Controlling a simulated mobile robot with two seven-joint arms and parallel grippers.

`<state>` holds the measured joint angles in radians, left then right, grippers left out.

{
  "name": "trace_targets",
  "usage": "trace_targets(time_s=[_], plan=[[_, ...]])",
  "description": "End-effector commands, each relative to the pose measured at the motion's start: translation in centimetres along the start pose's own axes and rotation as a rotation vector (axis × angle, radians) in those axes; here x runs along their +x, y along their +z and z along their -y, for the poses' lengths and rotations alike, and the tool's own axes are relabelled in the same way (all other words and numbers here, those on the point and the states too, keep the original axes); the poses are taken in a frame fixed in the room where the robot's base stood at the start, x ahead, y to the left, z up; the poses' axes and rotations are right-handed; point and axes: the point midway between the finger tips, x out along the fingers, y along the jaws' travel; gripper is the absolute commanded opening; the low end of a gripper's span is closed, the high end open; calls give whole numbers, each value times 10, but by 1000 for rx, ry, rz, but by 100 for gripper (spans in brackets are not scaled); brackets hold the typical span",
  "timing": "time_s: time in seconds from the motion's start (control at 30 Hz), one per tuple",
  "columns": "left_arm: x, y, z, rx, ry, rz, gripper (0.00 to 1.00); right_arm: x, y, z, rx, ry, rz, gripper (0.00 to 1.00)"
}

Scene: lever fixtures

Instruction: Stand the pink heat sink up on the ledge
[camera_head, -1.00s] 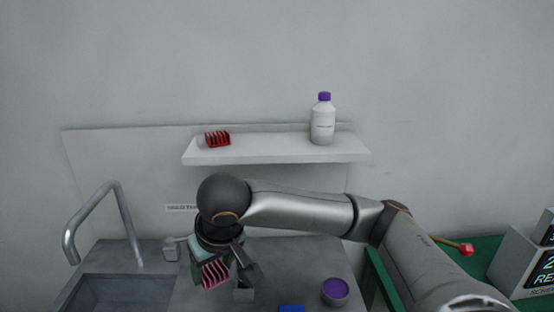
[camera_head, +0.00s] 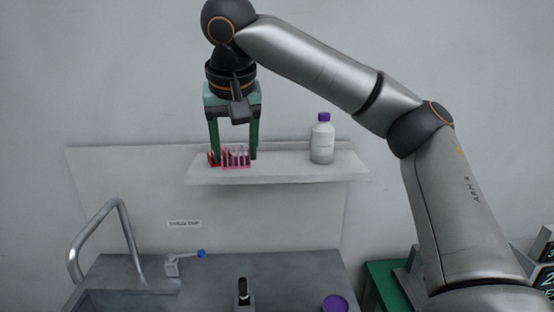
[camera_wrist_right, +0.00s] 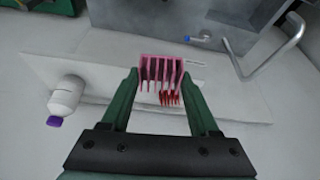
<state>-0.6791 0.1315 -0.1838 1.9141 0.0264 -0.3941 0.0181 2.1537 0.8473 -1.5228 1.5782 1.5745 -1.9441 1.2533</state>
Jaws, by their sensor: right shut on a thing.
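The pink heat sink (camera_head: 238,157) is between the fingers of my right gripper (camera_head: 233,156), at the left part of the white ledge (camera_head: 290,172). Its fins point up. I cannot tell whether its base touches the ledge. In the right wrist view the pink heat sink (camera_wrist_right: 161,70) sits between the green fingertips (camera_wrist_right: 161,82), which are shut on it. A red heat sink (camera_head: 213,159) is on the ledge close to the pink one, partly hidden by a finger. It also shows in the wrist view (camera_wrist_right: 170,99). My left gripper is not in view.
A white bottle with a purple cap (camera_head: 322,142) stands on the ledge to the right, with free room between. Below are a faucet (camera_head: 122,225), a blue-tipped lever (camera_head: 187,258), a black-topped lever (camera_head: 243,292) and a purple round thing (camera_head: 336,303) on the grey counter.

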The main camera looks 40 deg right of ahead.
Motion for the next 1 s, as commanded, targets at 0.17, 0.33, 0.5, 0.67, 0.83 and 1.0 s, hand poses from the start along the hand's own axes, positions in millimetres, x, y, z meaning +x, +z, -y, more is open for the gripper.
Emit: trace_targets(time_s=[0.17, 0.33, 0.5, 0.67, 0.83, 1.0], plan=[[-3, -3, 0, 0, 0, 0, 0, -39, -15, -16, 71, 28, -4, 6], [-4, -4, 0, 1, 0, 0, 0, -54, -21, -25, 101, 43, -1, 6], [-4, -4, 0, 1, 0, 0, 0, -40, -34, -34, 111, 47, 6, 6], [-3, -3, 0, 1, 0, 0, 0, -12, -59, -46, 111, 47, 8, 6], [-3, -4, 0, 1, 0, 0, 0, 16, -83, -59, 110, 47, 8, 6], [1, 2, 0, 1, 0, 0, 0, 49, -91, -67, 109, 47, 6, 6]])
